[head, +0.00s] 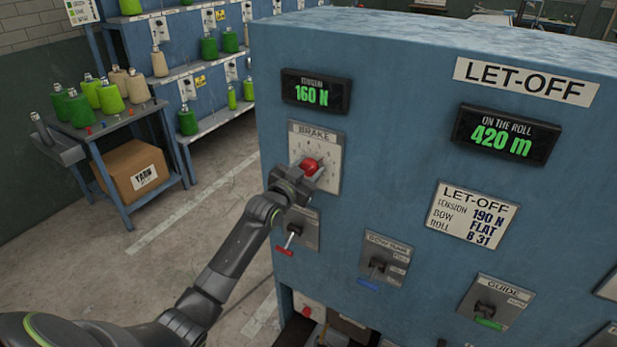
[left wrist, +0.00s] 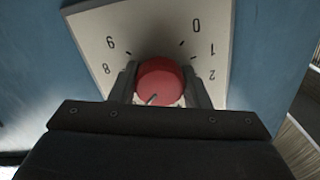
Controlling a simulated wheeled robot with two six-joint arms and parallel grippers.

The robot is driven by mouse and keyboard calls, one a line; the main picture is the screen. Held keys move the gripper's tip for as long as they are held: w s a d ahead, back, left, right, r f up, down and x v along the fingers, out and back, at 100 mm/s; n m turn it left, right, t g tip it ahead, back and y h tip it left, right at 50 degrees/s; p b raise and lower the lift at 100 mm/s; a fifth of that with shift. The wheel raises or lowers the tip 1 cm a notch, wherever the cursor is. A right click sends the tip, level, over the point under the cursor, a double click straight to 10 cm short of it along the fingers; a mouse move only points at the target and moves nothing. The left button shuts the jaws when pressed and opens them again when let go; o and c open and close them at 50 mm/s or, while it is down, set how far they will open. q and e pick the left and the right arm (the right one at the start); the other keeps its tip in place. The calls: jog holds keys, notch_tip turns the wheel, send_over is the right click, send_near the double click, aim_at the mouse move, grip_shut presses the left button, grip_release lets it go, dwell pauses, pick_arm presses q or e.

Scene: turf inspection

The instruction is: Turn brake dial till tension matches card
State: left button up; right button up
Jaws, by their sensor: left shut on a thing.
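The brake dial is a red knob (head: 311,166) on a pale numbered plate (head: 329,181) marked BRAKE, on the blue let-off cabinet. My left gripper (head: 307,177) is shut on the knob. The left wrist view shows the red knob (left wrist: 160,82) between both fingers, with a light pointer line on its face; part of the scale is hidden. The tension display (head: 316,92) above reads 160 N in green. The let-off card (head: 471,217) to the right reads tension 190 N, bow FLAT, roll B 31. My right gripper is not in view.
Below the dial are a red-handled lever (head: 291,235), a blue-handled lever (head: 374,270) and a green-handled guide lever (head: 487,312). Another display (head: 505,136) reads 420 m. A yarn cart (head: 117,120) and spool shelves stand at left; floor between is clear.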

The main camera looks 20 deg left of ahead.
pick_arm(q)
jog(key=m+b, duration=0.3)
jog(key=m, duration=0.1)
jog(key=shift+f+m+b, duration=0.2)
jog(key=shift+m+b, duration=0.1)
jog(key=shift+b, duration=0.1)
jog(key=m+b, duration=0.2)
jog(key=m, duration=0.2)
jog(key=shift+r, duration=0.15)
jog(key=shift+b, duration=0.35)
jog(key=o, duration=1)
jog(key=shift+r, duration=0.1)
jog(key=shift+c, duration=0.2)
